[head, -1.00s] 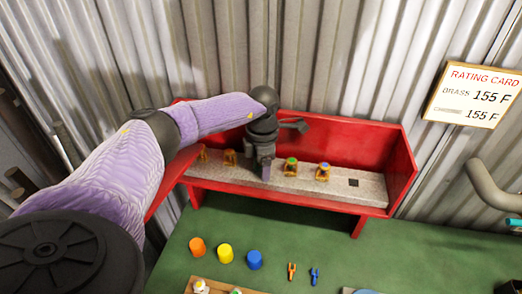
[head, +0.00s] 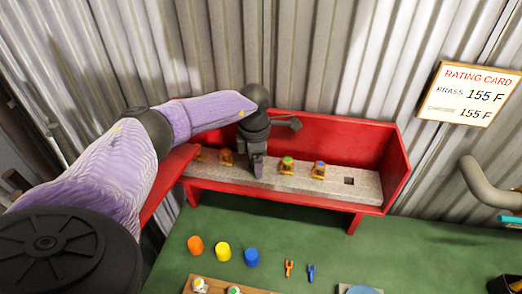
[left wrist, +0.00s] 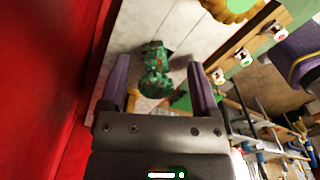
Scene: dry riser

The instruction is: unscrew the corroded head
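The corroded head (left wrist: 154,72), mottled green and brown, shows in the left wrist view between the two purple fingers of my left gripper (left wrist: 158,64). A gap shows on each side of it, so the gripper looks open around or just above it. In the head view my left gripper (head: 258,166) points down at the pale strip (head: 335,182) in the red trough, and it hides the corroded head there. Brass heads stand in the strip: one green-topped (head: 287,166) and one blue-topped (head: 318,170) to the right, others to the left. My right gripper does not show.
The red trough's walls (head: 398,165) rise close around my gripper. A dark square hole (head: 349,181) is at the strip's right end. Orange (head: 195,245), yellow (head: 223,251) and blue (head: 251,257) cups stand on the green surface in front. A rating card (head: 468,94) hangs at right.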

